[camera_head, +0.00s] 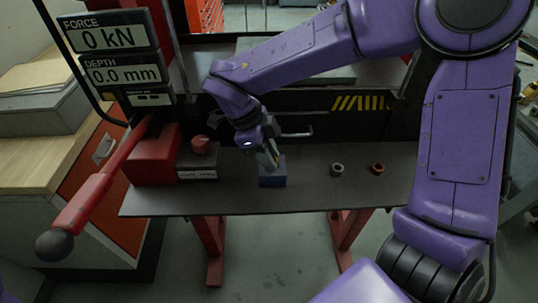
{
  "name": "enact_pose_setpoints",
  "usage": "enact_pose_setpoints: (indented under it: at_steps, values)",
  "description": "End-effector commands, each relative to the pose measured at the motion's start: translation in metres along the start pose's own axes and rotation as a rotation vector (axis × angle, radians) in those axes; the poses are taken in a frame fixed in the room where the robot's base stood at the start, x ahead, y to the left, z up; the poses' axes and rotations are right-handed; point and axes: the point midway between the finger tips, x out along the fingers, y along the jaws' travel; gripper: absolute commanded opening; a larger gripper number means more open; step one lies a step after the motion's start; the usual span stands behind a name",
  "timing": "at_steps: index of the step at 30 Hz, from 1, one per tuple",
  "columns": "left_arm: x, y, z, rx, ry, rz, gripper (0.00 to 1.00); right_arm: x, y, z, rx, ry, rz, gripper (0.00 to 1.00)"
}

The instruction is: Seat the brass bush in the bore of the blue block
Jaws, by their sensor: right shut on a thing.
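The blue block (272,178) stands on the dark press table, left of its middle, near the front edge. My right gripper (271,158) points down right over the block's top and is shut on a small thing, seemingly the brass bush. The fingers mostly hide the bush, and the bore is hidden too. I cannot tell whether the bush is above the bore or partly in it. My left gripper is not in view.
A grey ring (337,169) and a copper-coloured ring (377,169) lie on the table to the right.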

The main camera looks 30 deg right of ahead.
Motion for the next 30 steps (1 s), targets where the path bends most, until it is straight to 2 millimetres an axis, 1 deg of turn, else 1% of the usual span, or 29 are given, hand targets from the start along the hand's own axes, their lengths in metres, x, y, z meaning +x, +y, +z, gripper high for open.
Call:
enact_pose_setpoints:
  at_steps: [1,11,12,14,17,19,21,23,30]
  values:
    - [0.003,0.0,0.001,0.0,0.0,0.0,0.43,0.011,0.004,0.001,-0.007,0.014,0.018,0.0]
    - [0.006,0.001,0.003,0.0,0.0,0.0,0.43,0.021,0.005,0.004,-0.006,0.015,0.02,0.0]
    - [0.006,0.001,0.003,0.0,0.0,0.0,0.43,0.021,0.005,0.005,-0.006,0.015,0.02,0.37]
    - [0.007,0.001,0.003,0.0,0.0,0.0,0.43,0.022,0.005,0.005,-0.006,0.015,0.019,0.55]
    - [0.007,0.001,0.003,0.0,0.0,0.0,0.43,0.022,0.004,0.005,-0.005,0.015,0.019,0.55]
    - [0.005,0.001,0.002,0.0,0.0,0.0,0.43,0.018,0.004,0.003,-0.005,0.015,0.017,0.55]
    - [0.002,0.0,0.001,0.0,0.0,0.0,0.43,0.008,0.004,-0.001,-0.004,0.015,0.016,0.55]
    - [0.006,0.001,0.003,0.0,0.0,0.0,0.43,-0.001,0.003,0.001,-0.004,0.014,0.016,0.56]
    - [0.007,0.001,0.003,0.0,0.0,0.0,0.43,-0.072,0.002,0.0,0.0,0.009,0.011,0.56]
